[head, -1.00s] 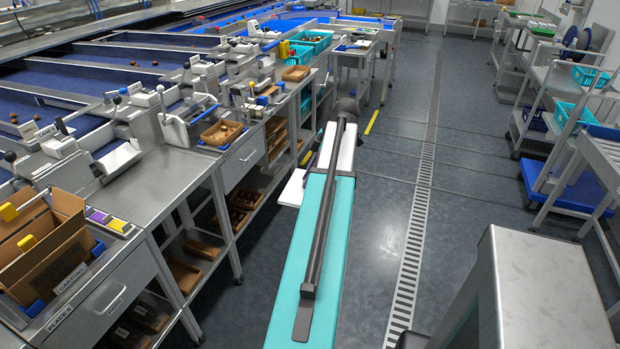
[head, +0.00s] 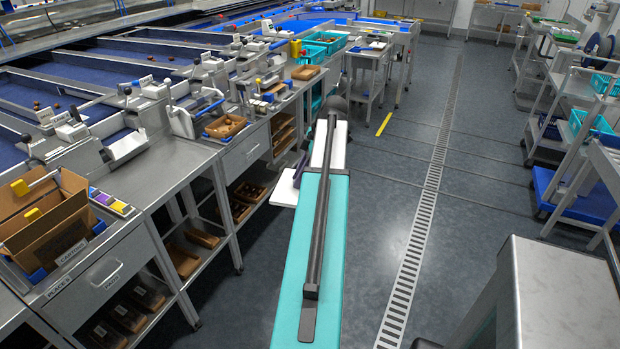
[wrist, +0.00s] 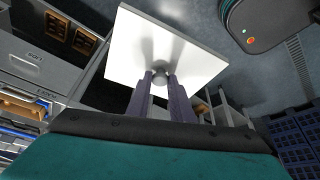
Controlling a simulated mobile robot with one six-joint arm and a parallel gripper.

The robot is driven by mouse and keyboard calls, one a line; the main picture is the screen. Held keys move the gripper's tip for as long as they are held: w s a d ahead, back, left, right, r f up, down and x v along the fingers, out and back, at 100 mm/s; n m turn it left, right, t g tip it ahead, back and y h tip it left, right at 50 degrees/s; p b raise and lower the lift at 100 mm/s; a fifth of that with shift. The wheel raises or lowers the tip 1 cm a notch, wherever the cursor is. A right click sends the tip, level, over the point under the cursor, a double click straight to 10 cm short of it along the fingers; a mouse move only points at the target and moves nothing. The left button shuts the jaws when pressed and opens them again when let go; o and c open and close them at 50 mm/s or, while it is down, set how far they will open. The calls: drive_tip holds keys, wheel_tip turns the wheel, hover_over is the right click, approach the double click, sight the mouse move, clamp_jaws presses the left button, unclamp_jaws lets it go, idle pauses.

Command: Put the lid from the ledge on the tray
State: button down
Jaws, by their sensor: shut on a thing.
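My gripper (wrist: 160,78) is shut on the knob of a square white lid (wrist: 178,38) in the wrist view. The lid is held in the air, clear of the bench. In the head view my arm hides most of the gripper, and the white lid (head: 284,188) shows beside the arm, over the aisle. A shallow brown tray (head: 225,127) with dates sits on the bench top at the left, beyond the lid. Another brown tray (head: 306,72) lies farther along the bench. I cannot tell which tray the task means.
An open carton (head: 45,215) stands at the bench's near left end. A drawer (head: 105,270) and lower shelves with trays lie below the bench top. The aisle floor (head: 390,210) is open. Carts (head: 585,190) and a grey steel box (head: 560,290) stand at the right.

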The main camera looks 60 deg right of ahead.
drive_tip(key=w+a+r+n+g+y, duration=0.25)
drive_tip(key=w+a+n, duration=0.25)
drive_tip(key=w+a, duration=2.1)
drive_tip(key=w+a+r+m+t+h, duration=0.1)
drive_tip(key=w+a+r+m, duration=0.1)
drive_tip(key=a, duration=0.8)
drive_tip(key=w+a+r+m+t+h, duration=0.1)
drive_tip(key=w+a+m, duration=0.3)
drive_tip(key=a, duration=0.7)
drive_tip(key=w+a+r+m+t+h, duration=0.1)
drive_tip(key=w+a+r+m+h, duration=0.2)
drive_tip(key=a, duration=0.7)
drive_tip(key=shift+w+a+m, duration=0.25)
drive_tip(key=shift+w+m, duration=0.1)
drive_tip(key=shift+m, duration=0.65)
drive_tip(key=shift+a, duration=0.2)
